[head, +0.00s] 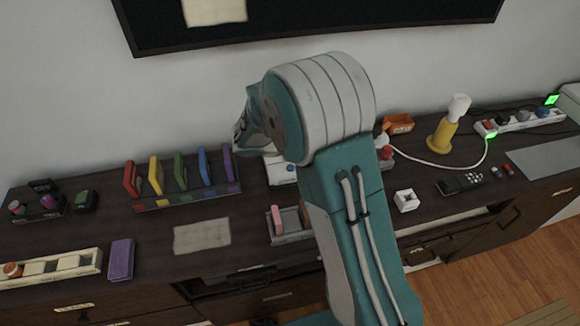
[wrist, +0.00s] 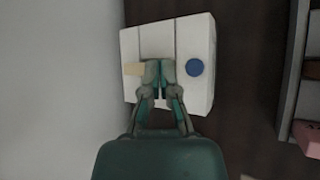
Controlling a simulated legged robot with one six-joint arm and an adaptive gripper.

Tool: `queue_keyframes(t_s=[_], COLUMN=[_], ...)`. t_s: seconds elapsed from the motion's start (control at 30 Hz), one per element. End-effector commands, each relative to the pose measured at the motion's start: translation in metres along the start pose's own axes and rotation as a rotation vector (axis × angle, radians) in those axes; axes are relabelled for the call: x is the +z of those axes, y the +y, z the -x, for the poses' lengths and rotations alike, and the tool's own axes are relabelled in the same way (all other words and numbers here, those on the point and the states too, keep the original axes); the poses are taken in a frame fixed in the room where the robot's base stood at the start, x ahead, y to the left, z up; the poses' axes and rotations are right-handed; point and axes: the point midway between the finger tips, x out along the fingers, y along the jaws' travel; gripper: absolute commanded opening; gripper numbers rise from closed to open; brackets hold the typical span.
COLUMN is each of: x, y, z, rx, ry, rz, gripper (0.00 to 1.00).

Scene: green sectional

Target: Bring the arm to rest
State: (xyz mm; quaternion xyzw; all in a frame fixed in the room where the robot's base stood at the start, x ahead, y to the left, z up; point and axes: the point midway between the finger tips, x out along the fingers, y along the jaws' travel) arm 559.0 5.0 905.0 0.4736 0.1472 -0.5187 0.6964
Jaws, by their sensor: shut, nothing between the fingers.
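My arm (head: 340,190) rises from the bottom of the head view and bends at a large white-and-teal joint over the cabinet top. My gripper (wrist: 158,72) shows in the wrist view with its two fingertips together and nothing between them. It is in front of a white box with a blue round button (wrist: 194,68) and a tan patch. I cannot tell whether the fingertips touch the box. In the head view my gripper is hidden behind the arm; a white device (head: 279,170) shows partly beside the joint.
A rack of coloured upright pieces (head: 185,198) stands left of the arm. A small tray with a pink block (head: 277,220) is near the front edge. Right of the arm are a yellow lamp-like object (head: 446,130), a white cable and a power strip (head: 530,121). A dark screen hangs above.

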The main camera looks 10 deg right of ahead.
Motion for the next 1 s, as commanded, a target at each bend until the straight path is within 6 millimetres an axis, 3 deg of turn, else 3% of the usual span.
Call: queue_keyframes(t_s=[0.57, 0.67, 1.0], x=[0.003, 0.014, 0.081], y=[0.002, 0.002, -0.009], z=[0.004, 0.012, 0.066], rx=[-0.002, -0.012, -0.101], ry=[0.000, 0.001, 0.028], rz=[-0.007, -0.049, -0.360], gripper=[0.00, 0.00, 0.00])
